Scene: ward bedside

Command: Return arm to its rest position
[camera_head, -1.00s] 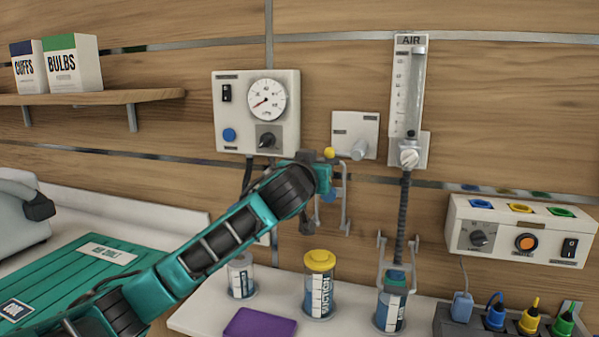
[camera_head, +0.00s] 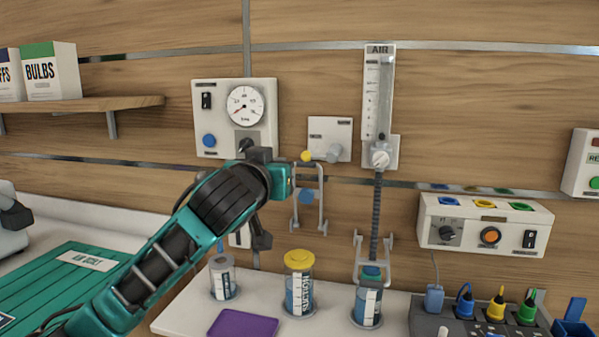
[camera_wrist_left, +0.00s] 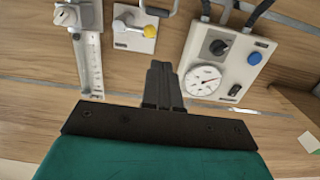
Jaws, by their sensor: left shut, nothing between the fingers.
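My left arm reaches in from the lower left of the head view, in front of the wall equipment. That view is upside down, and the fingers appear between the gauge panel and the small valve plate. My right gripper is in neither view.
The gauge panel (camera_head: 215,115), valve plate (camera_head: 318,128) and air flowmeter (camera_head: 378,90) are on the wall. Below stand a yellow-capped suction jar (camera_head: 299,290), two other jars and a purple pad (camera_head: 243,326). A shelf (camera_head: 125,103) juts out at upper left.

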